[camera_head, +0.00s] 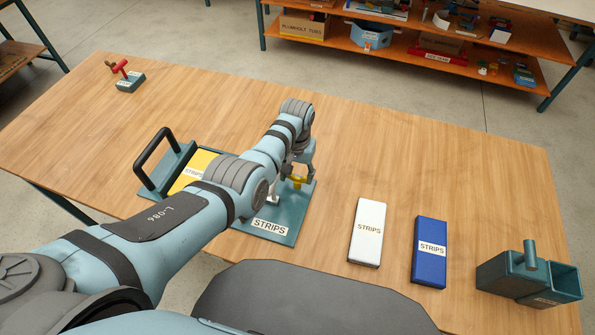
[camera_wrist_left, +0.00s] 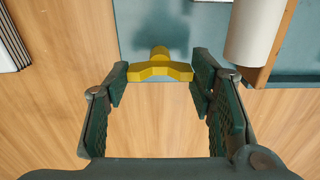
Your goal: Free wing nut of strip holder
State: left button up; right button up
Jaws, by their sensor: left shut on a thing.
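The strip holder (camera_head: 292,222) is a teal plate with a STRIPS label on the wooden table, partly hidden behind my left arm. The yellow wing nut (camera_head: 298,180) shows over the holder's right part. My left gripper (camera_head: 301,170) is at the wing nut. In the left wrist view, the wing nut (camera_wrist_left: 160,70) sits between the two fingertips of my left gripper (camera_wrist_left: 160,78), which is shut on its wings. The teal holder plate (camera_wrist_left: 150,20) lies beyond it. My right gripper is in neither view.
A yellow STRIPS piece (camera_head: 200,163) and a black handle (camera_head: 143,170) are left of my arm. A white STRIPS box (camera_head: 367,245), a blue one (camera_head: 430,262) and a teal bin (camera_head: 497,280) stand to the right. A red-handled tool (camera_head: 128,82) is far left. The table's far middle is clear.

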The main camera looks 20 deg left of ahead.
aim_at(297, 175)
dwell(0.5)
pick_arm(q)
jog(key=o, duration=1.2)
jog(key=shift+c, duration=0.2)
notch_tip(297, 175, up, 12)
